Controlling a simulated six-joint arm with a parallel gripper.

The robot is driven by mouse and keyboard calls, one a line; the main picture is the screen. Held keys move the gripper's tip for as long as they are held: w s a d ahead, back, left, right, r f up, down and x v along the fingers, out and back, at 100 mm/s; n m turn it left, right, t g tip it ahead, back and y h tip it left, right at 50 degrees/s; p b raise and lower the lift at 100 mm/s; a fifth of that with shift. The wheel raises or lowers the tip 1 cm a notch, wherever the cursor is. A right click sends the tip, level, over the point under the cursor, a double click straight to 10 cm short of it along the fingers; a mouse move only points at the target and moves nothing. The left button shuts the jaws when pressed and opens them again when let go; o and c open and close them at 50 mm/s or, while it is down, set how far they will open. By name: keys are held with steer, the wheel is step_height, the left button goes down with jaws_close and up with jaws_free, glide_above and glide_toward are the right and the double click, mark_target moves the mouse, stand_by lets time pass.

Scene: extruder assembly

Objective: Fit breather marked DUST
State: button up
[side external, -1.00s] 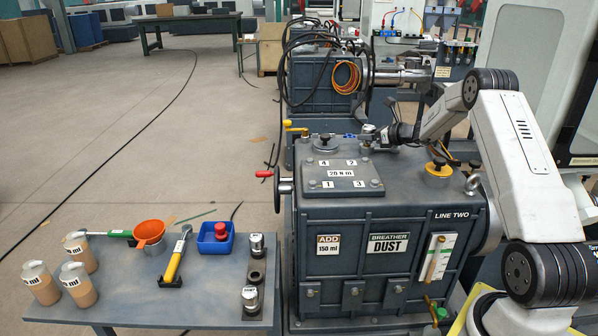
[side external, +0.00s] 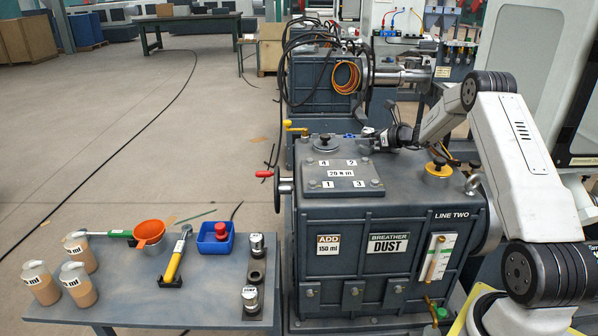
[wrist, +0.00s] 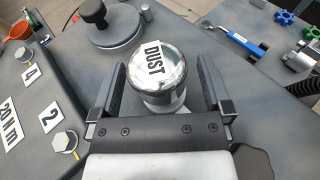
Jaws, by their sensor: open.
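The breather marked DUST (wrist: 164,76) has a silvery round cap with a white label and a paler neck below. It stands on the dark top of the gearbox (side external: 415,176), near the back of the plate marked 20 N m. My gripper (wrist: 162,68) is open, with one finger on each side of the cap and a gap showing at both sides. In the side view my gripper (side external: 370,137) is low over the gearbox top, and the breather is hard to make out there. The front label (side external: 388,243) reads BREATHER DUST. How the neck meets the top is hidden.
A black-knobbed round cover (wrist: 113,27) is left of the breather; a blue-handled wrench (wrist: 236,36) lies beyond. Bolts stand by the numbered plate (side external: 345,174). The side table holds a rack (side external: 257,318) with two capped parts, a blue bin (side external: 215,244), a funnel and bottles.

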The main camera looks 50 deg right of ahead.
steer(key=shift+v, duration=3.95)
